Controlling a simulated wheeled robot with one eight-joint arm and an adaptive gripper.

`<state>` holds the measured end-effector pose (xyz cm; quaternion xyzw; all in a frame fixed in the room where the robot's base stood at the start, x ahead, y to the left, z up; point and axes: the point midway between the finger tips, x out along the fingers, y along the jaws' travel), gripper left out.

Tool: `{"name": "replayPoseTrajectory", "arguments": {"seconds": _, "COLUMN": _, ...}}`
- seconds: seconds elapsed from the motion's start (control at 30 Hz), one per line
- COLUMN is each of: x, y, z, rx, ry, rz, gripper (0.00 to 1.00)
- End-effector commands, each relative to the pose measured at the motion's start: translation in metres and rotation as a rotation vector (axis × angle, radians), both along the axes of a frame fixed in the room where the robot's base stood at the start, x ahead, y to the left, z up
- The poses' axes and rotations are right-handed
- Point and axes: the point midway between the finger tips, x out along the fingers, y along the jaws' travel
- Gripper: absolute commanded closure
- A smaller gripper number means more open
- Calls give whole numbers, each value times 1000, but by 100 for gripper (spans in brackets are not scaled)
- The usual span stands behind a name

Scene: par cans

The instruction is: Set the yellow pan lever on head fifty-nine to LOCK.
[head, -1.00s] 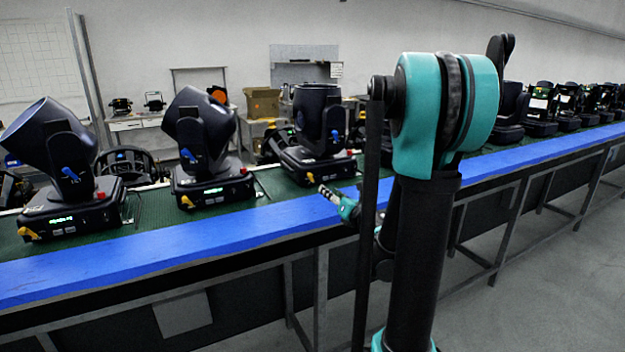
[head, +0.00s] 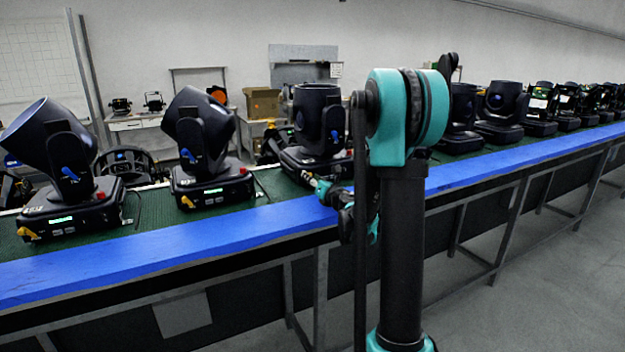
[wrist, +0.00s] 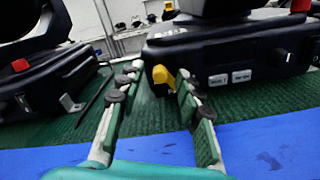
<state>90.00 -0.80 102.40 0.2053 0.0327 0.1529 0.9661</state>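A black moving-head fixture (head: 318,130) stands on the green belt, third from the left in the head view. Its base (wrist: 235,60) fills the upper right of the wrist view, with a yellow lever (wrist: 162,76) at its near left corner. My gripper (wrist: 157,78) is open, its fingers apart on either side of the lever in the picture. I cannot tell whether either finger touches it. In the head view my gripper (head: 318,187) is at that base's front edge, partly behind my arm. No head number is readable.
Two similar fixtures (head: 202,140) (head: 55,165) with yellow levers stand to the left, and several more to the right. A blue strip (head: 150,250) runs along the bench front. In the wrist view a neighbouring base (wrist: 40,85) is at left, with green belt between.

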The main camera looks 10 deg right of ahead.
Motion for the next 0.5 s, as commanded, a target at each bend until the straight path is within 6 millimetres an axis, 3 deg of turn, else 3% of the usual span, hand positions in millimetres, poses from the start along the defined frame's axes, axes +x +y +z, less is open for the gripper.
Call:
{"name": "replayPoseTrajectory", "arguments": {"seconds": 0.13, "x": 0, "y": 0, "z": 0, "rx": 0, "ry": 0, "rz": 0, "gripper": 65}}
{"name": "replayPoseTrajectory", "arguments": {"seconds": 0.4, "x": 0, "y": 0, "z": 0, "rx": 0, "ry": 0, "rz": 0, "gripper": 98}}
{"name": "replayPoseTrajectory", "arguments": {"seconds": 0.5, "x": 0, "y": 0, "z": 0, "rx": 0, "ry": 0, "rz": 0, "gripper": 100}}
